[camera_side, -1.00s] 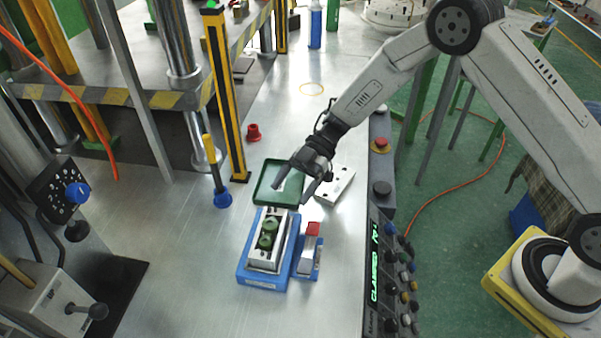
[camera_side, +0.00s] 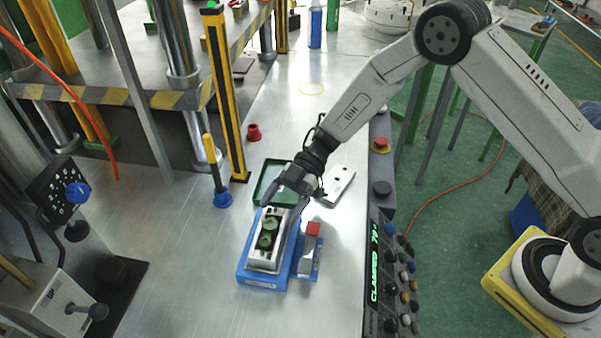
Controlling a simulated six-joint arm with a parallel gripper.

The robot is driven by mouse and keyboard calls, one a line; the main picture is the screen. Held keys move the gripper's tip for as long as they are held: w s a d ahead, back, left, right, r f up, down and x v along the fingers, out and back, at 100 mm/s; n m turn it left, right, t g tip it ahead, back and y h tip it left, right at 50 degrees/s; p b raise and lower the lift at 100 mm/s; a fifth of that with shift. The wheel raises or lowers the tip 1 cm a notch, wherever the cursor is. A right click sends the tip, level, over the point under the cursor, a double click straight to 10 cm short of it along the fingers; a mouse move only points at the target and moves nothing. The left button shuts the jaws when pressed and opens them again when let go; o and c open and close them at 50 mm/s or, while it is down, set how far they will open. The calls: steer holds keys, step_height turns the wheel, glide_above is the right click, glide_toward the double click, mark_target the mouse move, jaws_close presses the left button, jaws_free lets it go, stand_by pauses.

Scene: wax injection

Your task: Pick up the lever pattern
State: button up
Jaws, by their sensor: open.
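The lever pattern (camera_side: 267,235) is green and lies in the metal mold half (camera_side: 258,262), which sits in a blue fixture (camera_side: 262,283) on the metal table. My gripper (camera_side: 281,206) is open, with its fingers just above the far end of the mold. Nothing shows between the fingers. They look apart from the pattern, though the exact height gap is hard to tell.
A dark green tray (camera_side: 262,185) lies behind the mold, partly behind my gripper. A metal plate (camera_side: 340,186) lies right of it. A red-topped block (camera_side: 312,231) stands right of the mold. A control panel (camera_side: 378,270) lines the table's right edge.

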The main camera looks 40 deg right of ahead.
mark_target(270, 223)
steer(key=shift+x, duration=1.7)
jaws_close()
